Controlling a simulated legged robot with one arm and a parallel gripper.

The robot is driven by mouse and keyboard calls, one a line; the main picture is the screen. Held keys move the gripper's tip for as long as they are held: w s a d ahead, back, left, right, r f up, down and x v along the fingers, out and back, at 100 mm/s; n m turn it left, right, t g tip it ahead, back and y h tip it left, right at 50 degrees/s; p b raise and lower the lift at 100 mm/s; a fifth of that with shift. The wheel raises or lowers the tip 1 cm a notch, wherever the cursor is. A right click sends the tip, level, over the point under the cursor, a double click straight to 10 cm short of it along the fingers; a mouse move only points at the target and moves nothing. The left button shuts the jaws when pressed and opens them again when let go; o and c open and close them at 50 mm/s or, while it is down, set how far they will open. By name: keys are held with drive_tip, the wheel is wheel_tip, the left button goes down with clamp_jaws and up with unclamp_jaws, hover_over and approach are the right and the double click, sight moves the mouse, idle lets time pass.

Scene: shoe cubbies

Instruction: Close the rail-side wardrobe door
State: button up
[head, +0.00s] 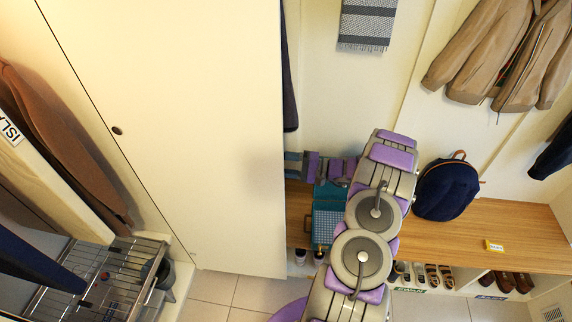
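A large cream wardrobe door (200,120) fills the left middle of the head view. A small dark round finger hole (118,130) is near its left edge. A dark line runs along that slanted edge; I cannot tell how far the door stands from its frame. To the left, the wardrobe interior shows a brown coat (60,150) hanging. My gripper (293,166) is at the door's right edge, pointing left. Its tips are at or behind that edge, so I cannot tell whether they touch the door or are open.
A wire rack (110,280) sits low at the left. A wooden bench (450,228) runs right, with a teal box (327,215) and a navy backpack (446,190) on it, shoes below. Tan jackets (500,55) hang above. Tiled floor (235,295) shows in front of the door.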

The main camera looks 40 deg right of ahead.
sight(276, 168)
drive_tip(key=a, duration=0.2)
drive_tip(key=a+r, duration=0.1)
drive_tip(key=a, duration=0.1)
drive_tip(key=shift+s+r, duration=0.1)
drive_tip(key=shift+r, duration=0.1)
drive_tip(key=d, duration=0.3)
drive_tip(key=shift+f, duration=0.35)
drive_tip(key=c, duration=0.6)
drive_tip(key=shift+s, duration=0.1)
drive_tip(key=shift+c, duration=0.6)
drive_tip(key=shift+s+a+r, duration=0.15)
drive_tip(key=shift+a+r, duration=0.05)
drive_tip(key=shift+a, duration=0.35)
clamp_jaws()
drive_tip(key=shift+d, duration=0.1)
